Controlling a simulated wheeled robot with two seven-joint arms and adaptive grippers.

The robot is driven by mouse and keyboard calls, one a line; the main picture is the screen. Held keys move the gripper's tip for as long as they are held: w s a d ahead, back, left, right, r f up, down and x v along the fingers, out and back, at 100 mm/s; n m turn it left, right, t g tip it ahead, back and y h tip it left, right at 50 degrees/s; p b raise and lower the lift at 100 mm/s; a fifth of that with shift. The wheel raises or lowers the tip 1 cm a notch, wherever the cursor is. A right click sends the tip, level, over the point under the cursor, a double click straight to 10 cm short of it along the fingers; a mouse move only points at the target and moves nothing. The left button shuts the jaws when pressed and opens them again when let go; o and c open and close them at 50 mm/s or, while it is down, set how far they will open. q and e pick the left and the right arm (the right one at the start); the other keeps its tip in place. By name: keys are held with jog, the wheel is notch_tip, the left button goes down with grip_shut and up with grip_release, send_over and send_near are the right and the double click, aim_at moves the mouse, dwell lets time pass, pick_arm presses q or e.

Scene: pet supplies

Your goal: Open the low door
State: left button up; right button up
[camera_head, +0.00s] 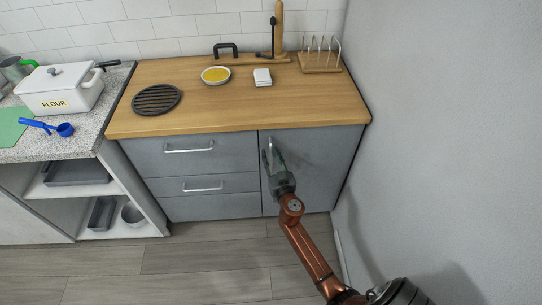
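The low door (325,163) is a grey cabinet front at the right under the wooden counter, and it looks closed. Its upright metal handle (268,147) is near the door's left edge, partly covered by my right gripper. My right gripper (272,155) reaches up to the handle from below, its fingers at the handle. Whether the fingers are closed on the handle is too small to tell. My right arm comes in from the bottom right. My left gripper does not show.
Two grey drawers (190,160) with bar handles are left of the door. The wooden counter (200,110) holds a round black trivet (157,99), a yellow-filled bowl (215,75) and a toast rack (320,58). A grey wall (440,130) stands close on the right. The floor (190,265) in front is clear.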

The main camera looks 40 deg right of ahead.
grip_shut()
dwell(0.7)
